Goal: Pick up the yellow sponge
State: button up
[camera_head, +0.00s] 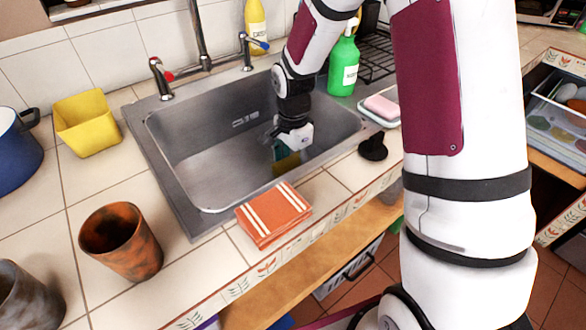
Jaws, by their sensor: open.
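A yellow sponge (289,165) with a darker green part sits low in the metal sink (190,180), near its front right side. My gripper (280,145) reaches down into the sink right at the sponge. Its fingers are small and partly hidden by the wrist, so I cannot tell whether they touch the sponge. The gripper is open. Part of the sponge is hidden by the gripper and the sink's front edge.
Folded orange cloths (273,214) lie at the sink's front edge. A black stopper (373,146), a pink soap on a dish (381,107) and a green bottle (343,65) stand to the right. The faucet (203,40) rises behind. A brown cup (121,241) stands left.

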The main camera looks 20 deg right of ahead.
jog(key=c, duration=0.9)
jog(key=shift+c, duration=0.2)
